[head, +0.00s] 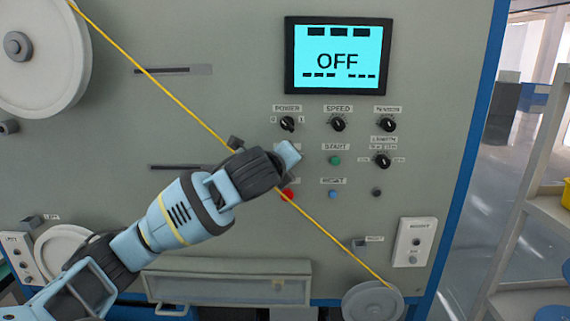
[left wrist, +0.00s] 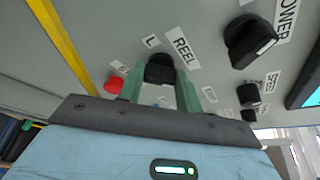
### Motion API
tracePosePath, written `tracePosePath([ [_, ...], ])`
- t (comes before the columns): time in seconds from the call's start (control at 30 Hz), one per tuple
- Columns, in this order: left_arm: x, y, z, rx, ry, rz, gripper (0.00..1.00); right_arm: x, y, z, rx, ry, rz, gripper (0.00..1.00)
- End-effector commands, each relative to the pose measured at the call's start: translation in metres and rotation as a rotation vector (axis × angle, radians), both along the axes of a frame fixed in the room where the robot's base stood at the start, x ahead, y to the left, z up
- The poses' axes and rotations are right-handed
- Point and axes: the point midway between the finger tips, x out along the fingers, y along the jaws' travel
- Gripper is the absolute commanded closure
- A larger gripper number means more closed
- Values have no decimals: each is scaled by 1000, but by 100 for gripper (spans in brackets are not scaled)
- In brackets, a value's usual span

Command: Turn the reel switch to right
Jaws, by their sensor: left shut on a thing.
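The reel switch (left wrist: 159,71) is a black knob on the grey panel, seen in the left wrist view beside a "REEL" label and an "L" label. The green fingers of my left gripper (left wrist: 160,88) stand on either side of it and are shut on it. In the head view my left gripper (head: 288,155) reaches in from the lower left to the panel below the power knob (head: 287,124). It hides the reel switch there. Which way the switch points cannot be told. My right gripper is not in view.
A screen (head: 338,58) reads "OFF". A yellow cable (head: 180,101) runs diagonally across the panel, close to my wrist.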

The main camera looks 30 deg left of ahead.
Motion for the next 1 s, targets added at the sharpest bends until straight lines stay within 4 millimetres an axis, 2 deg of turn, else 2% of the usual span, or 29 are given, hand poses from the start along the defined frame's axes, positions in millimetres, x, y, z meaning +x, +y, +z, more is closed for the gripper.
tracePosePath([
  [0.07, 0, -1, -3, 1, 7, -2, 88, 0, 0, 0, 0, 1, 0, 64],
  [0.1, 0, -1, -3, 1, 7, -2, 62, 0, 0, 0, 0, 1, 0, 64],
  [0.23, 0, -1, -2, 1, 5, -1, 45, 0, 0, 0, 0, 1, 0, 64],
  [0.63, -6, -2, 1, 1, 0, -2, 44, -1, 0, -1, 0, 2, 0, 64],
  [1.0, -53, -15, 15, 2, 0, -4, 44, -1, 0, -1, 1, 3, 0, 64],
])
